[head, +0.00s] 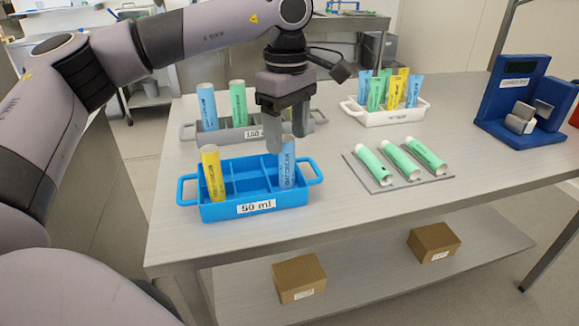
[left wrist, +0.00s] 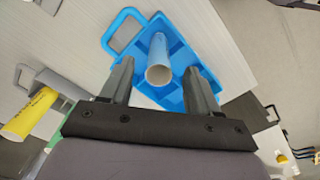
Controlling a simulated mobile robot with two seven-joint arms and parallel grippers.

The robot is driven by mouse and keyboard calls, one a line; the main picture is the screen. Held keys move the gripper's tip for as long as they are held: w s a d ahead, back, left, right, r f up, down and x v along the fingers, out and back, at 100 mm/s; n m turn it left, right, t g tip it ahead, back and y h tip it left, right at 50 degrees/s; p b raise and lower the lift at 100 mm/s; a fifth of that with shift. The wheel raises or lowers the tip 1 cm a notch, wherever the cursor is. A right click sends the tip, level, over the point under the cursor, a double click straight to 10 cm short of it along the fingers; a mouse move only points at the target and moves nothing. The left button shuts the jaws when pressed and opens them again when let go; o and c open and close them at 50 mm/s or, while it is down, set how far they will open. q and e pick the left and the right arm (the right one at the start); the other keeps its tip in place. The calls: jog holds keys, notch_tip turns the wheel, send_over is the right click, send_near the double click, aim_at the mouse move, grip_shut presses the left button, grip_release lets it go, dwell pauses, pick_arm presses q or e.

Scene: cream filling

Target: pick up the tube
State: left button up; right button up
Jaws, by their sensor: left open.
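A light blue tube (head: 287,165) stands upright in the right end of the blue rack (head: 257,208) labelled 50 ml. A yellow tube (head: 213,174) stands in the left end of that rack. My left gripper (head: 282,142) is open above the rack's right end, with its fingers by the top of the blue tube. In the left wrist view the blue tube's open round end (left wrist: 159,74) shows between the two spread fingers (left wrist: 158,80), and the fingers do not appear to touch it. My right gripper is not in view.
A grey rack (head: 188,131) with blue and green tubes stands behind. A white rack (head: 395,118) with several tubes is at the back. Several green tubes lie on a grey tray (head: 401,182). A blue device (head: 510,100) stands at the right. The table's front is clear.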

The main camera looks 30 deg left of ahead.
aim_at(287, 162)
pick_arm(q)
notch_tip(287, 162, down, 7)
jog(key=shift+a+r, duration=0.1)
jog(key=shift+a, duration=0.05)
jog(key=c, duration=1.1)
